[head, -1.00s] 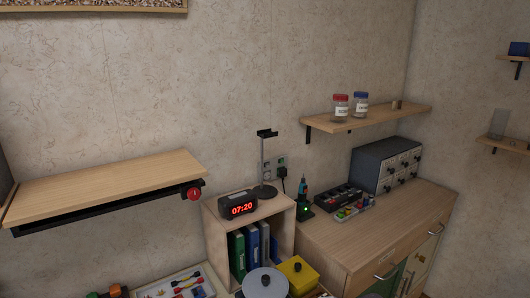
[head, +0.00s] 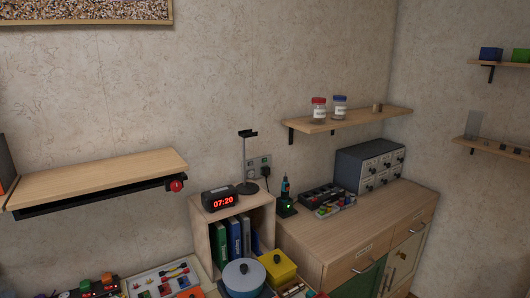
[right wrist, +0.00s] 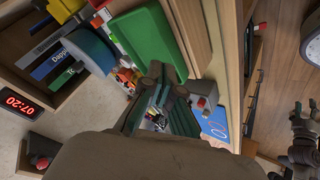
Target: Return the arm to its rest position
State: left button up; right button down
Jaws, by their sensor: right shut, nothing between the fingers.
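Neither of my arms shows in the head view. In the right wrist view my right gripper (right wrist: 166,84) is shut and empty, its dark fingers close together in the middle of the picture. A grey jointed gripper-like part, which looks like my left gripper (right wrist: 297,108), shows at the right edge. Its finger opening is not clear. A large brown rounded part fills the bottom of that view.
In the head view, a wooden shelf (head: 90,178) juts out at left, and another shelf (head: 350,122) holds two jars. A black clock (head: 219,199) stands on a cubby with binders. A blue-lidded pot (head: 243,276), a yellow box (head: 278,267) and a cabinet (head: 335,240) stand lower down.

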jog(key=s+f+m+g+h, duration=0.1)
jog(key=s+m, duration=0.4)
jog(key=s, duration=0.8)
jog(key=s+d+r+m+g+h, duration=0.1)
jog(key=s+d+m+h, duration=0.2)
jog(key=s+d+m, duration=0.4)
jog(key=s+d+r+m+h, duration=0.2)
jog(key=s+d+m, duration=0.15)
jog(key=s, duration=0.55)
notch_tip(320, 180, down, 29)
jog(key=s+g+b, duration=0.1)
jog(key=s+g, duration=0.1)
jog(key=s, duration=0.1)
pick_arm(q)
jog(key=shift+f+b, duration=0.45)
jog(key=shift+f, duration=0.45)
pick_arm(e)
jog(key=s+d+f+n, duration=0.1)
jog(key=s+d+f, duration=0.2)
jog(key=s+f, duration=1.2)
jog(key=shift+s+d+g, duration=0.2)
jog(key=shift+g, duration=0.2)
